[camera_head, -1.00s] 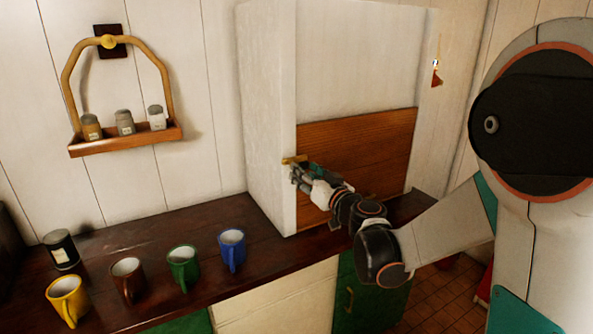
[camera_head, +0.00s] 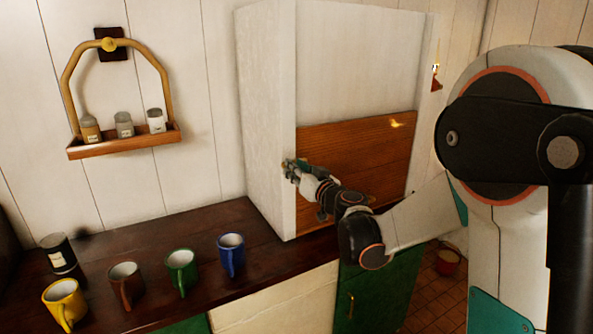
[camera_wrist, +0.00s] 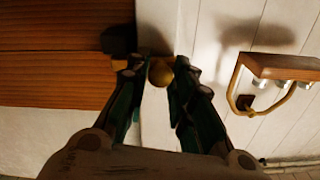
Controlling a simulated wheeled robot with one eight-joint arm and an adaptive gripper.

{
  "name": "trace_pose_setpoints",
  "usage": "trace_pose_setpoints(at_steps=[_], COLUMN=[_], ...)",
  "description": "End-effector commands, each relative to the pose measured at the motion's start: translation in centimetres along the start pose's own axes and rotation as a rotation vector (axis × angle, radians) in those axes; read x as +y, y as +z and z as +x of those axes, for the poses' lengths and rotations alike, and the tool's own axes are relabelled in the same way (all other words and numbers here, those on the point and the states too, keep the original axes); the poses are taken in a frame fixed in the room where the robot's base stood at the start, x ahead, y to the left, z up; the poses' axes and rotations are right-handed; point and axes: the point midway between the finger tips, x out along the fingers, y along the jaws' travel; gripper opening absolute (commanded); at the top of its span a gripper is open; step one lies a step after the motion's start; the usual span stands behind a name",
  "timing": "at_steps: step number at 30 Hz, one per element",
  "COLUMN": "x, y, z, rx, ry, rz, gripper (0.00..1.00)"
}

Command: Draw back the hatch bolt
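The hatch is the brown wooden panel (camera_head: 345,150) set in the white cabinet front; part of it also shows at the upper left of the wrist view (camera_wrist: 60,75). A round brass knob (camera_wrist: 160,72), which looks like the bolt's handle, sits by the cabinet's white edge in the wrist view. My gripper (camera_wrist: 161,76) has one fingertip on each side of the knob, with no clear gap, and appears shut on it. In the head view my gripper (camera_head: 289,168) is at the hatch's left edge and hides the bolt there.
Yellow (camera_head: 65,303), brown (camera_head: 125,287), green (camera_head: 181,272) and blue (camera_head: 231,257) mugs stand on the dark counter (camera_head: 180,225) to the left. A dark jar (camera_head: 58,254) stands behind them. A wall rack (camera_head: 125,143) holds three shakers. A dark block (camera_wrist: 118,40) lies beside the knob.

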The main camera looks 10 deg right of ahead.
Motion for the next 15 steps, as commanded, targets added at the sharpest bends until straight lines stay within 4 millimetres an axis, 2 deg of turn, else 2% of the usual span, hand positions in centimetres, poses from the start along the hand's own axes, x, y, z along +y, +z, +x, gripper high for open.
trace_pose_setpoints(at_steps=[4, 12, 15], x=[-0.3, -3.7, -3.9], y=[0.0, 0.7, 0.7], z=[0.0, 0.0, 0.0], rx=[0.0, 0.0, 0.0], ry=[0.0, -0.002, -0.002], rz=[0.0, 0.0, 0.0], gripper=[0.0, 0.0, 0.0])
